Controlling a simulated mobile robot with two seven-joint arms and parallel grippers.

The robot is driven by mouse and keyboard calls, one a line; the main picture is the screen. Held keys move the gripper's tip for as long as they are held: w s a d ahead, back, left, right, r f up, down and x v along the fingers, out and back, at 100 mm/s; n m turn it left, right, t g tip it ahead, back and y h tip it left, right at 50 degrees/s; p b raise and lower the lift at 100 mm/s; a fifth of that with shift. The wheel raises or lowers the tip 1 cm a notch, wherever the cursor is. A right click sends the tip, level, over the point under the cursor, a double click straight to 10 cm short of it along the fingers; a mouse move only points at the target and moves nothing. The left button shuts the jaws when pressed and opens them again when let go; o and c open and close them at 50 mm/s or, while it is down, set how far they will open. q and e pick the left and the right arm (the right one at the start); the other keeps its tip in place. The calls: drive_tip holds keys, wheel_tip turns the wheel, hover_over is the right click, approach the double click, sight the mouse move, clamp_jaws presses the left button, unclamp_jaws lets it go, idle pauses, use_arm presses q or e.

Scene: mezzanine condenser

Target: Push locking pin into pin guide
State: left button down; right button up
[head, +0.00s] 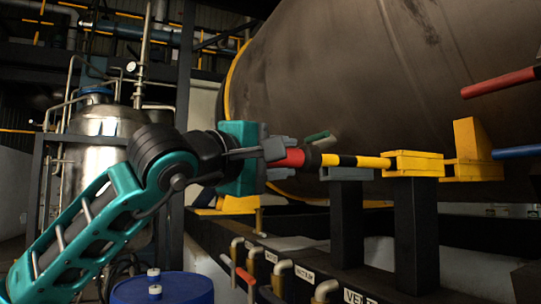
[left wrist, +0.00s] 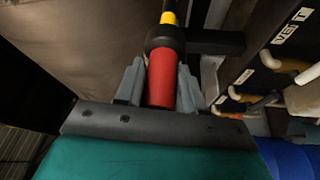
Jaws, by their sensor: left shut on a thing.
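The locking pin (head: 368,161) lies level, with a red handle, a black collar and a yellow shaft with black bands. My left gripper (head: 280,158) is shut on its red handle; the left wrist view shows the handle (left wrist: 161,80) between the two grey fingers. The shaft passes over a grey rest (head: 346,174) and meets the left side of the yellow pin guide (head: 415,163), which stands on a dark post. How far the tip is inside the guide is hidden. My right gripper is not in view.
A large dark tank (head: 370,80) fills the space behind the pin. A yellow bracket (head: 472,152) stands right of the guide. Red (head: 500,82) and blue (head: 516,152) pipes come in at the right. Labelled valves (head: 281,268) line the front below, near a blue drum (head: 165,289).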

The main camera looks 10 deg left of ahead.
sight(368, 159)
use_arm(q)
drive_tip(key=shift+w+d+r+p, duration=0.1)
drive_tip(key=shift+w+d, duration=0.45)
drive_tip(key=shift+d, duration=0.3)
drive_tip(key=shift+w+d+r+p, duration=0.1)
drive_tip(key=shift+w+d+p, duration=0.05)
drive_tip(key=shift+w+d, duration=0.6)
drive_tip(key=shift+w+d+p, duration=0.1)
drive_tip(key=shift+w+d, duration=0.3)
drive_tip(key=shift+d, duration=0.55)
drive_tip(key=shift+d, duration=0.1)
